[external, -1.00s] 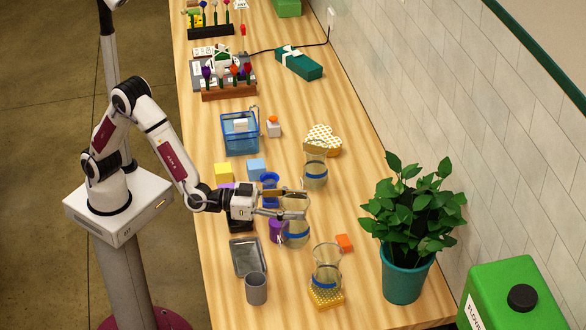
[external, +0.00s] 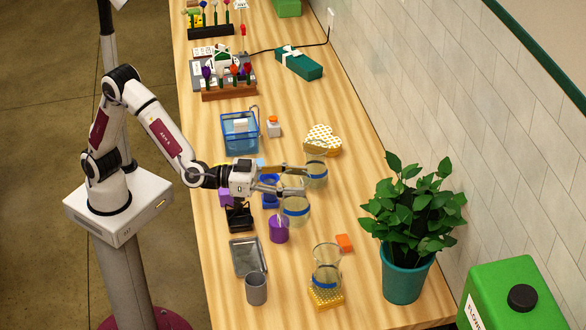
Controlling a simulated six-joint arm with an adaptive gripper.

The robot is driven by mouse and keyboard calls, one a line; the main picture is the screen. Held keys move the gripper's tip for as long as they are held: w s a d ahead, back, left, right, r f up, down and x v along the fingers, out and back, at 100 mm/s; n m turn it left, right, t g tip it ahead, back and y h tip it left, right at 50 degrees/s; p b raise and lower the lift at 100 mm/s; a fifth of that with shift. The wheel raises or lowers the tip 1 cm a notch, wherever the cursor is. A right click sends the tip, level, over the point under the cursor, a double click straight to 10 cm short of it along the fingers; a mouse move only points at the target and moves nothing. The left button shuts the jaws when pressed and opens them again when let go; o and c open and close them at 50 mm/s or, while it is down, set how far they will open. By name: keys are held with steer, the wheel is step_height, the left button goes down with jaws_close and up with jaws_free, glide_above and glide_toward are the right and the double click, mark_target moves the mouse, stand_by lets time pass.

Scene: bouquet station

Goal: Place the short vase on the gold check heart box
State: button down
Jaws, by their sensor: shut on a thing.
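The short vase (external: 295,212) is clear glass with a blue band. My gripper (external: 304,180) is shut on its upper part and holds it upright, seemingly above the table. The fingers hide part of its rim. The gold check heart box (external: 322,139) lies farther up the table, white and gold on top. Its top looks bare. The held vase is apart from it, nearer the camera and a little to the left.
A third vase (external: 326,260) stands on a yellow patterned box (external: 325,298).

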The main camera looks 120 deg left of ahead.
steer(key=shift+r, duration=0.8)
steer(key=shift+a+r, duration=0.15)
steer(key=s+a+n+g+y, duration=0.2)
steer(key=s+a+y, duration=0.15)
steer(key=a, duration=1.15)
steer(key=s+a+n+g+y, duration=0.2)
steer(key=s+a, duration=0.2)
steer(key=a, duration=1.2)
steer(key=s+a+n+g+y, duration=0.1)
steer(key=s+a+n+g, duration=0.15)
steer(key=s+a, duration=0.8)
steer(key=s+a+n+g+y, duration=0.1)
steer(key=s+a+g+y, duration=0.15)
steer(key=s+a, duration=0.8)
step_height(320, 180, down, 5)
steer(key=w+a, duration=0.2)
steer(key=w, duration=0.1)
steer(key=shift+h, duration=0.4)
steer(key=shift+a, duration=0.1)
